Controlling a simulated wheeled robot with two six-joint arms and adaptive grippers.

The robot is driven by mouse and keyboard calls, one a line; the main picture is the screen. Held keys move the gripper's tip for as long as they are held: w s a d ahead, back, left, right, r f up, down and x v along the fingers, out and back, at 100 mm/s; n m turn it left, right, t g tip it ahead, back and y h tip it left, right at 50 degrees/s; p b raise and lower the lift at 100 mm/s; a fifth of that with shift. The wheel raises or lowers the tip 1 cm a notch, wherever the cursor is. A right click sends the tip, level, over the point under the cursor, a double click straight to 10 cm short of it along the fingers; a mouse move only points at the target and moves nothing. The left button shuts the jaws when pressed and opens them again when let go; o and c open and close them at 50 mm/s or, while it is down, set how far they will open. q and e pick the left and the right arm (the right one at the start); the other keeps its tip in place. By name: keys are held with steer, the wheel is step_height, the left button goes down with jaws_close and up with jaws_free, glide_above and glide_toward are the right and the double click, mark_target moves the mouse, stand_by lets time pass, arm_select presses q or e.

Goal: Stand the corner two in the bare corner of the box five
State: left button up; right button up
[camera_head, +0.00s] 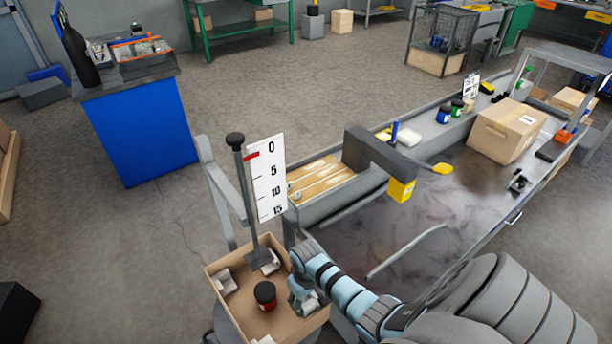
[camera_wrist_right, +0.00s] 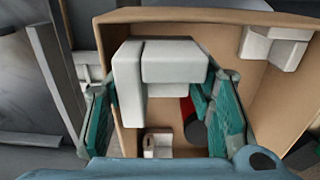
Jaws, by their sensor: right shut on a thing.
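The open cardboard box (camera_head: 238,318) stands at the lower middle of the head view, and its inside also shows in the wrist view (camera_wrist_right: 215,22). My right gripper (camera_head: 303,294) is over the box's right end, shut on a white angled corner piece (camera_wrist_right: 175,62). In the wrist view that piece is near the box's upper-left corner; whether it touches the floor I cannot tell. Other white corner pieces stand in the box, one at its left corner (camera_head: 225,282) and one at the near edge (camera_head: 263,340). A red and black jar (camera_head: 265,295) stands mid-box. My left gripper is out of view.
A black-knobbed post (camera_head: 244,190) reaches down into the box beside a white scale board (camera_head: 267,178). The grey bench (camera_head: 390,225) right of the box carries a carton (camera_head: 507,130) and a grey arm with a yellow end (camera_head: 400,190). Open floor lies left.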

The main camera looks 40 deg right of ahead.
steer(key=shift+f+b, duration=2.7)
steer(key=shift+f, duration=1.3)
steer(key=o, duration=0.7)
steer(key=shift+o, duration=0.2)
steer(key=shift+r, duration=0.2)
step_height(320, 180, up, 12)
steer(key=shift+f, duration=0.15)
steer(key=shift+s, duration=0.1)
